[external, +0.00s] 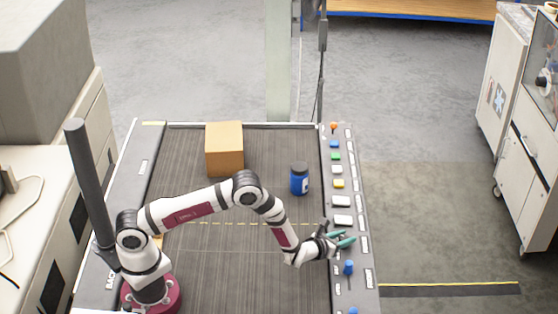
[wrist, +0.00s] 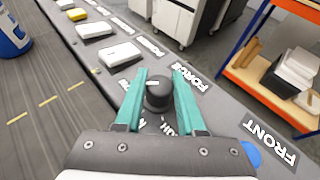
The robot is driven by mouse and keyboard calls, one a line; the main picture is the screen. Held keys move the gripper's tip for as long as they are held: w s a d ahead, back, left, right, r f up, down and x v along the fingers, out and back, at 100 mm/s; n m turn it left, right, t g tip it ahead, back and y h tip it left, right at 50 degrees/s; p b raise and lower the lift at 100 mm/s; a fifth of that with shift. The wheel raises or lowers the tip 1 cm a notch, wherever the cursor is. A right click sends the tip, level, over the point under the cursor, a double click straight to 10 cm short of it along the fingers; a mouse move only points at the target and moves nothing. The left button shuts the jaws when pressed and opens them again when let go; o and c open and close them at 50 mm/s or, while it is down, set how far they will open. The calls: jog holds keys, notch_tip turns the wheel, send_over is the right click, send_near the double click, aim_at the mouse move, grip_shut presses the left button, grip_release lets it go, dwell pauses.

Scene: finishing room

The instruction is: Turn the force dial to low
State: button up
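The force dial (wrist: 158,92) is a round black knob on the grey side panel, beside a white "FORCE" label (wrist: 192,76). My gripper (wrist: 160,72) has teal fingers, spread with one on each side of the dial in the wrist view. Whether either finger touches the dial is unclear. In the external view my gripper (external: 346,238) is at the right-hand panel and hides the dial. White letters, partly covered, show below the dial; one group looks like "HIGH" (wrist: 167,129).
The panel (external: 366,256) carries several coloured buttons and white keys. A blue knob (external: 348,267) stands close in front of my gripper. A blue jar (external: 299,180) and a cardboard box (external: 224,150) sit on the dark belt (external: 200,270). Open floor lies right of the panel.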

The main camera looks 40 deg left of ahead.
grip_shut()
jog(key=shift+a+m+h, duration=0.15)
jog(key=shift+m+h, duration=0.55)
jog(key=shift+h, duration=0.1)
jog(key=shift+m+g+h, duration=0.3)
jog(key=shift+m+h, duration=0.6)
jog(key=shift+h, duration=0.2)
jog(key=o, duration=0.6)
grip_release()
jog(key=shift+s+r, duration=0.1)
jog(key=v, duration=1.5)
jog(key=shift+s+r, duration=0.1)
jog(key=shift+s, duration=0.2)
